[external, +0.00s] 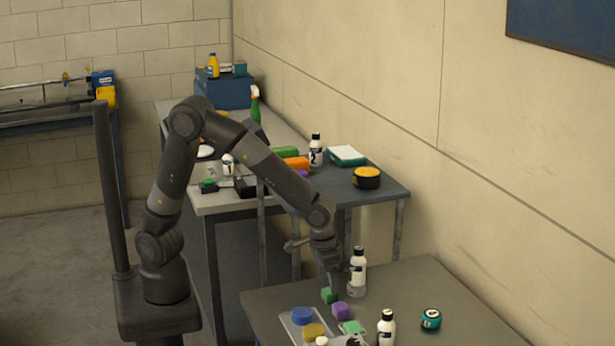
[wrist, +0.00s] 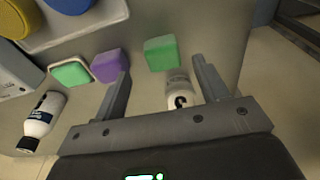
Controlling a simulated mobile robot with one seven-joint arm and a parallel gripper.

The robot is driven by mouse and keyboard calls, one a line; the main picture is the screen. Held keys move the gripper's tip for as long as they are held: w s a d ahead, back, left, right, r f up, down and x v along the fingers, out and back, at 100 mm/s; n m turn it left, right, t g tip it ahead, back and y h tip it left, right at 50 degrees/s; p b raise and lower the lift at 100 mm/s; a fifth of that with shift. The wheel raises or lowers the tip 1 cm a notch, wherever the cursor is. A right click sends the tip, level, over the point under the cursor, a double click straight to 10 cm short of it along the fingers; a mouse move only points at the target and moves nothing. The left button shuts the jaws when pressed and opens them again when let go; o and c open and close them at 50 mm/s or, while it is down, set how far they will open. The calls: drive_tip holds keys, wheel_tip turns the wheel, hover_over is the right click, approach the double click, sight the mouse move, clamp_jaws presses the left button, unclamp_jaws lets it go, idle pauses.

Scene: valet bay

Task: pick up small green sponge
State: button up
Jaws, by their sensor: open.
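A small green block (external: 329,295), likely the small green sponge, sits on the near table; in the wrist view it (wrist: 161,53) lies just beyond the fingertips. My gripper (wrist: 160,70) is open with nothing held between its fingers. In the external view my gripper (external: 331,282) points down, just above the green block. A purple block (wrist: 108,65) lies to its left in the wrist view. A second green piece with a pale border (wrist: 71,74) lies farther left. A white bottle (wrist: 180,92) shows low between the fingers, close to the right finger.
The near table (external: 275,300) also holds a tray (external: 291,324) with a blue round piece (external: 302,315) and a yellow one (external: 313,331). Another white bottle (external: 386,328) and a green round container (external: 431,318) stand to the right. The far table (external: 370,200) is crowded.

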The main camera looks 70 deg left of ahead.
sight(330, 296)
drive_tip(key=f, duration=0.5)
drive_tip(key=shift+w+a, duration=0.2)
drive_tip(key=shift+w, duration=0.2)
drive_tip(key=c, duration=1)
drive_tip(key=shift+r, duration=0.1)
drive_tip(key=shift+c, duration=0.2)
